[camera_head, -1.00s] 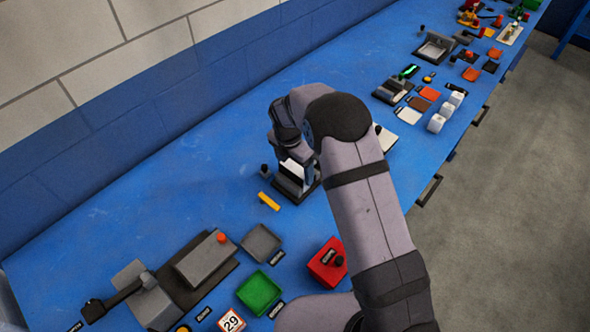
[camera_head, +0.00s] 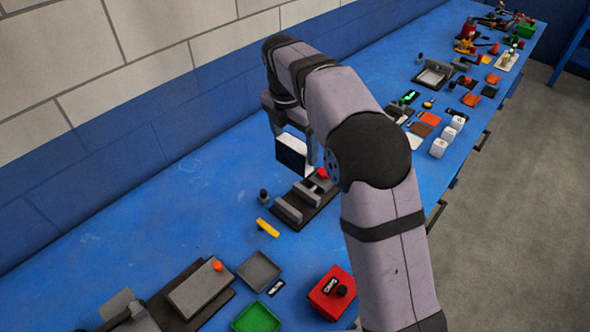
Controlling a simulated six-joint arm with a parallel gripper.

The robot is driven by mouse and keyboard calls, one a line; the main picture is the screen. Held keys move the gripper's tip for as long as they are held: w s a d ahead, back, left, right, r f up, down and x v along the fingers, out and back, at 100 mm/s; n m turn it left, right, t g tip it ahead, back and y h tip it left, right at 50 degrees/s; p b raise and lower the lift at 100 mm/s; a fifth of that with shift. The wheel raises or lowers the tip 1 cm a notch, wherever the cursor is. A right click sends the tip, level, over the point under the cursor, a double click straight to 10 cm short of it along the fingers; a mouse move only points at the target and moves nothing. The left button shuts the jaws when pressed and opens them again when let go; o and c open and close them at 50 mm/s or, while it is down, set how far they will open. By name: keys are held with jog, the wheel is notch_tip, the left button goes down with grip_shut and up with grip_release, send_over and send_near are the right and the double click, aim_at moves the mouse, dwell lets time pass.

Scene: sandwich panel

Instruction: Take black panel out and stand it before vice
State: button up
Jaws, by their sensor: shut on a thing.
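My gripper (camera_head: 295,137) is shut on a panel (camera_head: 290,157) with a black front face and a white part above it. It holds the panel roughly upright, raised above the vice, behind it in the picture. The vice (camera_head: 299,206) sits on the blue bench, with grey jaw bars on a dark base, a red knob (camera_head: 322,173) and a dark knob on a post (camera_head: 264,195) at its left. The space between its bars looks empty. My arm hides the vice's right side and part of the grip.
A yellow bar (camera_head: 267,228) lies on the bench before the vice. A grey tray (camera_head: 259,271), a green tray (camera_head: 255,316) and a red box (camera_head: 331,293) stand nearer. White blocks (camera_head: 446,138) stand at the right. The bench left of the vice is clear.

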aim_at(295, 143)
notch_tip(295, 143, up, 9)
jog(key=shift+f+p, duration=0.15)
jog(key=shift+p, duration=0.25)
dwell(0.4)
